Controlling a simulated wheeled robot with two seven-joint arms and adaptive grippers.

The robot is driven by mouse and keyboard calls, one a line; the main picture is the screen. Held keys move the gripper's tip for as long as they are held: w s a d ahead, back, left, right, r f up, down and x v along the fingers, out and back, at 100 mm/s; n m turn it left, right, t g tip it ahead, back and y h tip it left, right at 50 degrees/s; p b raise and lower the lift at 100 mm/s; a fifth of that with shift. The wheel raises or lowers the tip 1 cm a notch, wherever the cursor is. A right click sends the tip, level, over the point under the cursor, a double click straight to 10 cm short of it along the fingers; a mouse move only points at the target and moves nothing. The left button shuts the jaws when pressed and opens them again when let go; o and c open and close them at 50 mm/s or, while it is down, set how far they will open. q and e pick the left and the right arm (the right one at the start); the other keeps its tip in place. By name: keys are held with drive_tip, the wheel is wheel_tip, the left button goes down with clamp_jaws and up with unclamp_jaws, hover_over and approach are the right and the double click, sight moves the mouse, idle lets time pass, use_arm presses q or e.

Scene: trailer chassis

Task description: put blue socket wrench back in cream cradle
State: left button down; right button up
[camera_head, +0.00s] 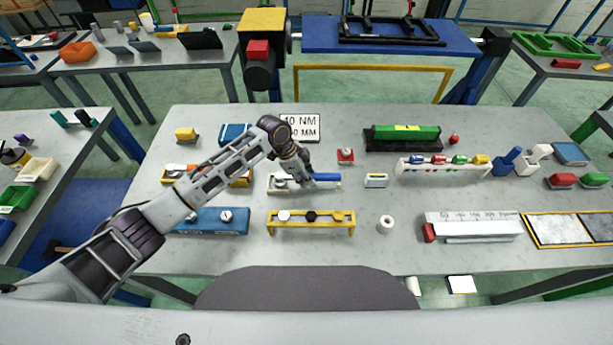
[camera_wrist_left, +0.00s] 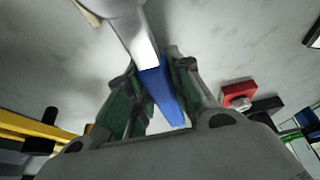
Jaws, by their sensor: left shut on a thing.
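The blue socket wrench (camera_head: 327,177) has a blue handle and lies roughly level in the head view, its handle pointing right. My left gripper (camera_head: 307,179) is shut on it, low over the middle of the table. In the left wrist view the blue handle (camera_wrist_left: 162,90) lies between the two fingers (camera_wrist_left: 155,68), and its silver shank (camera_wrist_left: 132,32) runs up toward a rounded grey part at the top edge. The cream cradle (camera_head: 275,188) is just left of the gripper, partly hidden by the arm. Whether the wrench touches the cradle cannot be told. My right gripper is not in view.
A yellow rack (camera_head: 311,227) stands in front, with a blue block (camera_head: 211,221) to its left. A white tape roll (camera_head: 386,224) stands nearer. The table between them is clear.

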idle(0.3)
use_arm(q)
drive_tip(key=c, duration=0.7)
unclamp_jaws()
drive_tip(key=shift+r, duration=0.15)
drive_tip(key=shift+r+p, duration=1.2)
drive_tip(key=shift+p, duration=0.1)
drive_tip(key=shift+r, duration=2.65)
drive_tip(key=shift+s+f, duration=0.1)
drive_tip(key=shift+s, duration=0.1)
